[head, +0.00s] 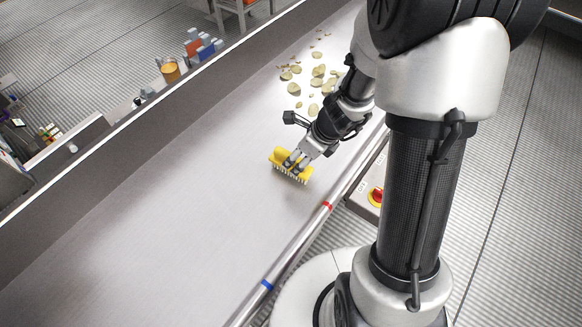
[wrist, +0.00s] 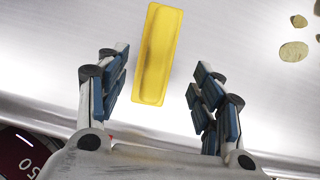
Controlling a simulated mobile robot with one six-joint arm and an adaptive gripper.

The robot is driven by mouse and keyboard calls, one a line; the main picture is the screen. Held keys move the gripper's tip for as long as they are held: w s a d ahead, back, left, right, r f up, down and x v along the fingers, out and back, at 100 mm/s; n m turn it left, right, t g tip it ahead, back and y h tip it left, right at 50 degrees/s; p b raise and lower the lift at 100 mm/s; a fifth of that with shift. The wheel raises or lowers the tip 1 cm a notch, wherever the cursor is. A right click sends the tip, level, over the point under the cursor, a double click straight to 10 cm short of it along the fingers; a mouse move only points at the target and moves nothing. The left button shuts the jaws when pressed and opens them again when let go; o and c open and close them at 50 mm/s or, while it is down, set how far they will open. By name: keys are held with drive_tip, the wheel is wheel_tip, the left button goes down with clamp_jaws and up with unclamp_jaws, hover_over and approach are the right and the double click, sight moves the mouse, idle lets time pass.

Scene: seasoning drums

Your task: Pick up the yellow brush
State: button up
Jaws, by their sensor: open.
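The yellow brush (head: 279,158) lies on the metal conveyor surface in the head view, its pale bristles along the near edge. In the wrist view the yellow brush (wrist: 160,55) shows as a long block with a recessed top, slightly tilted. My gripper (head: 293,160) is at the brush in the head view and hides part of it. In the wrist view my gripper (wrist: 157,90) is open, with blue-padded fingers apart on either side of the brush's near end. Gaps show between the brush and both fingers.
Several potato chips (head: 318,71) lie on the conveyor (head: 160,225) beyond my gripper. A rail (head: 300,242) with red and blue bands runs along its near edge. A red emergency button (head: 376,196) sits beside the rail. The conveyor's left part is clear.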

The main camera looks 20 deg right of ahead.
drive_tip(key=b+x, duration=0.1)
drive_tip(key=x, duration=0.1)
drive_tip(key=a+b+x, duration=0.1)
drive_tip(key=b+x, duration=0.1)
drive_tip(key=x, duration=0.1)
drive_tip(key=shift+w, duration=0.15)
drive_tip(key=c, duration=1.2)
